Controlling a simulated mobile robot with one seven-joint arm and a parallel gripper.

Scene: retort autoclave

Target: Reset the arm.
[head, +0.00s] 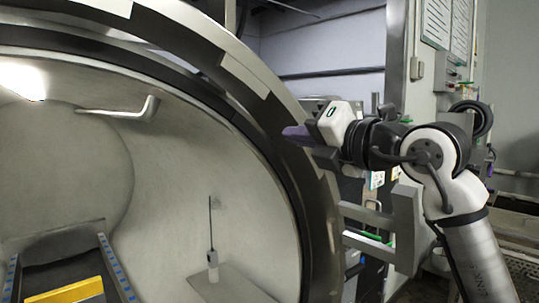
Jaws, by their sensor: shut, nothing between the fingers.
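My gripper (298,134) is at the end of my white and black arm, which reaches in from the right. Its purple-grey fingers point left and are shut with nothing between them. In the picture the fingers overlap the dark rim of the autoclave's round opening (262,128). I cannot tell how much space lies between them and the rim. The arm is bent, with its elbow at the right.
The open autoclave chamber (165,160) fills the left. Inside are a bent pipe (125,112), a white probe (212,262) on a ledge and a yellow bar (75,292) between rails. Grey metal brackets (405,225) stand under my forearm. Wall panels are at the right.

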